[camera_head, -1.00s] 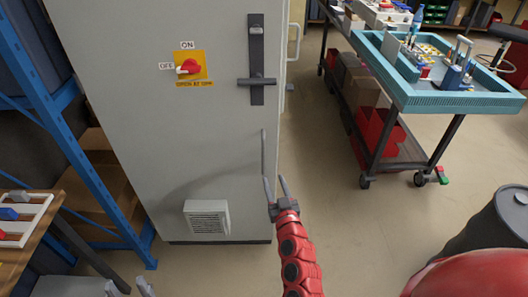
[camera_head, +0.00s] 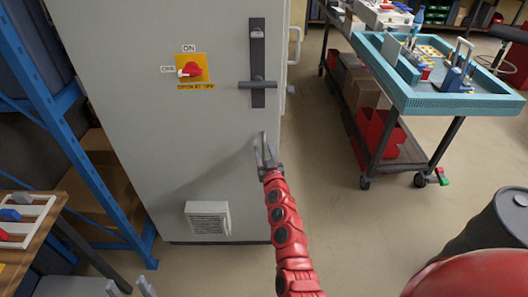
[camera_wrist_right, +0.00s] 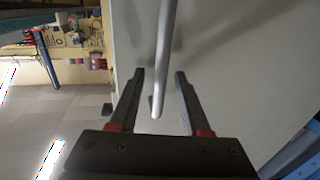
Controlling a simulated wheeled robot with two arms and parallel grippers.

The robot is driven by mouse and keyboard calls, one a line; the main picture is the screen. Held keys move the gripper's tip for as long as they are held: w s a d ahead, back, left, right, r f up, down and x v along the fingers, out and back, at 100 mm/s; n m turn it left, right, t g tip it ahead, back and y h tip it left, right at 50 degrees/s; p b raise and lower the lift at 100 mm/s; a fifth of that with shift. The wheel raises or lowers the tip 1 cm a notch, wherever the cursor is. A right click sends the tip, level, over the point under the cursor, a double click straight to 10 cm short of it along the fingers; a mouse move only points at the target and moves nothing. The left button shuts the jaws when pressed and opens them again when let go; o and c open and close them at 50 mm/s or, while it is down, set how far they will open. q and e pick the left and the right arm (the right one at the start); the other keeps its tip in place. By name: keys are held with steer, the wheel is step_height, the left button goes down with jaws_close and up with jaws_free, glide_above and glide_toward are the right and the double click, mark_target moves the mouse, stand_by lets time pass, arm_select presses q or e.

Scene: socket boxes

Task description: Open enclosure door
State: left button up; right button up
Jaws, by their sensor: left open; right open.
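The grey enclosure door (camera_head: 150,130) stands closed at the left of the head view. A dark latch with a horizontal lever (camera_head: 258,84) is on its right side. A red rotary switch (camera_head: 192,70) on a yellow plate points left toward the OFF label. Below the latch, a thin light bar on the door lies by my right gripper (camera_head: 266,150). In the right wrist view, the bar (camera_wrist_right: 167,55) runs down between the open fingers (camera_wrist_right: 155,95), apparently touching neither. My left gripper (camera_head: 132,288) is low at the bottom edge, mostly cut off, with its finger tips apart.
A blue shelf frame (camera_head: 75,130) and a wooden bench (camera_head: 35,235) are at the left. A teal-rimmed cart (camera_head: 460,104) stands at the right, and a dark barrel (camera_head: 498,232) is at lower right. The floor between door and cart is clear.

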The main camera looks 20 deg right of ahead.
jaws_close()
stand_by(1.5)
